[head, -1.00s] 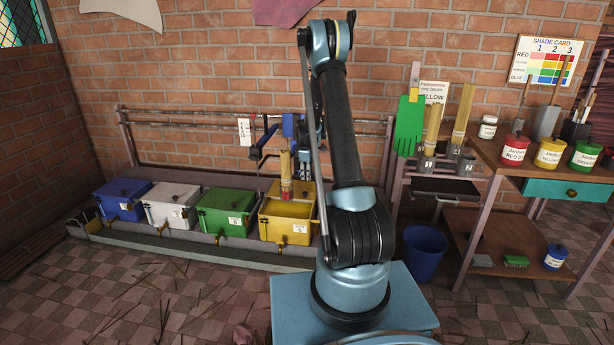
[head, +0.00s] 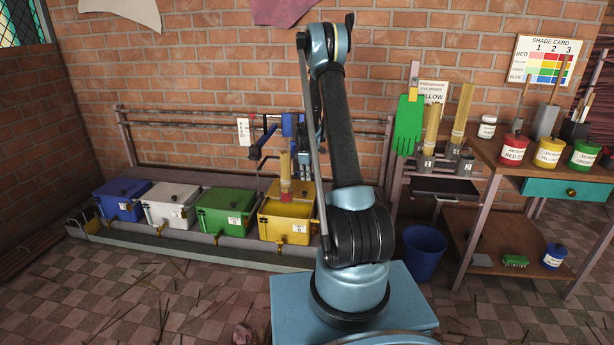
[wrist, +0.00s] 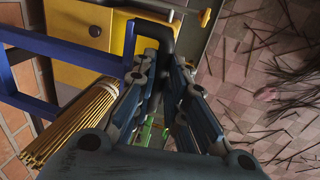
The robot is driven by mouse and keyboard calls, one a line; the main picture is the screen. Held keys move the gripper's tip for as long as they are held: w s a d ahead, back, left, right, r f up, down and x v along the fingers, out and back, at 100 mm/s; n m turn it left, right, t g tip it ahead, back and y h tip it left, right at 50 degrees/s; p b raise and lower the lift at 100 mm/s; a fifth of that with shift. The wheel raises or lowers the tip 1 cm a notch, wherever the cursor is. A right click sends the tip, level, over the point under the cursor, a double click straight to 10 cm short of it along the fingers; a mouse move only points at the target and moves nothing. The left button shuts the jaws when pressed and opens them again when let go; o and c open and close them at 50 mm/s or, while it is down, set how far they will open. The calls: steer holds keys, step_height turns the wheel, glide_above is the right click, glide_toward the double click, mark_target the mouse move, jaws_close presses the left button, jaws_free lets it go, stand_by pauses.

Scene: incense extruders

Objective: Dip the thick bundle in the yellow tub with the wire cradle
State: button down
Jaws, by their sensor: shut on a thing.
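The yellow tub (head: 274,228) stands at the right end of the row of tubs. The thick bundle (head: 285,168) of pale sticks hangs upright over it, with a reddish lower end. I cannot tell whether that end is inside the tub. The wire cradle appears as a blue frame (wrist: 50,50) with a black handle in the wrist view. My gripper (wrist: 168,65) is shut on the black handle. The bundle also shows in the wrist view (wrist: 72,122), beside the fingers. In the head view my gripper (head: 303,155) is partly hidden behind my arm.
Green (head: 225,212), white (head: 169,205) and blue (head: 121,199) tubs stand left of the yellow one. A pipe rack (head: 200,112) runs behind them. A blue bucket (head: 422,252) and a shelf with paint pots (head: 512,150) stand at the right. Loose sticks litter the floor.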

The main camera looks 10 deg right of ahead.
step_height(320, 180, down, 14)
steer(key=shift+s, duration=0.15)
stand_by(0.4)
steer(key=shift+a+f, duration=0.1)
steer(key=shift+f, duration=0.1)
steer(key=c, duration=1.6)
jaws_free()
steer(key=shift+r, duration=0.1)
step_height(320, 180, up, 12)
steer(key=s, duration=0.2)
steer(key=shift+a+f, duration=0.25)
steer(key=shift+a, duration=0.1)
